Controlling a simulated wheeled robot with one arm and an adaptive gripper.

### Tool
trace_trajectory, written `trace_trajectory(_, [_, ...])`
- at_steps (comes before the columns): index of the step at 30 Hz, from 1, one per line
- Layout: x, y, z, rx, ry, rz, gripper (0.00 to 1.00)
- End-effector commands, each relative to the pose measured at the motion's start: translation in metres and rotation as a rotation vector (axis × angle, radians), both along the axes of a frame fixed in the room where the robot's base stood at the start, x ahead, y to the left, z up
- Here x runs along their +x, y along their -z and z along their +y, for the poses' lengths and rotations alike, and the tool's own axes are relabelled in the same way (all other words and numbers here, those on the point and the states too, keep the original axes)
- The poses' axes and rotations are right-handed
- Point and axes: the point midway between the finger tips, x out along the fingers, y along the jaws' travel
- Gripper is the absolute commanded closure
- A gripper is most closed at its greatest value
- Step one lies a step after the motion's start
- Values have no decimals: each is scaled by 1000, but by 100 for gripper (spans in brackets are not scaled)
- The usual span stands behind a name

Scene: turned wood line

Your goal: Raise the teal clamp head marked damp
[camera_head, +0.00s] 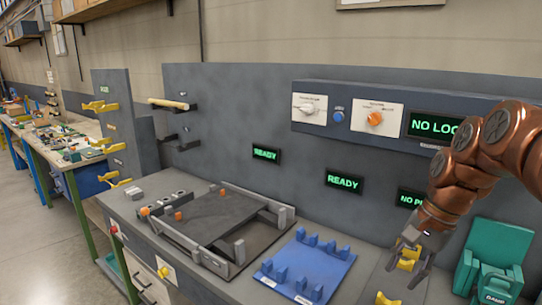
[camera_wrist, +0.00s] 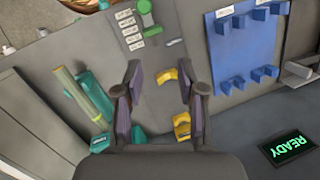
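The teal clamp (camera_head: 493,250) stands at the right edge of the bench in the head view. Its front block carries a dark label reading DAMP (camera_head: 495,299), partly cut off by the picture's edge. My gripper (camera_head: 408,268) is left of the clamp, over two yellow cradles (camera_head: 387,299), and apart from the teal. In the wrist view my gripper (camera_wrist: 160,68) has its fingers spread with nothing held between them. Teal parts (camera_wrist: 96,96) show left of the fingers there, beside a pale wooden rod (camera_wrist: 72,90). A finger and the gripper body hide some of the teal.
A blue rack (camera_head: 306,265) with upright pegs lies left of my gripper. Further left is a dark fixture tray (camera_head: 232,218).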

Motion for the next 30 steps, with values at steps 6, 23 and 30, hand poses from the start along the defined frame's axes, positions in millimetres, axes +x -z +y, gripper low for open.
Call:
trace_trajectory(6, [-52,25,61,-64,-309,6,61])
trace_trajectory(23, [-201,107,110,-173,-907,53,61])
trace_trajectory(30, [-220,119,109,-179,-973,60,74])
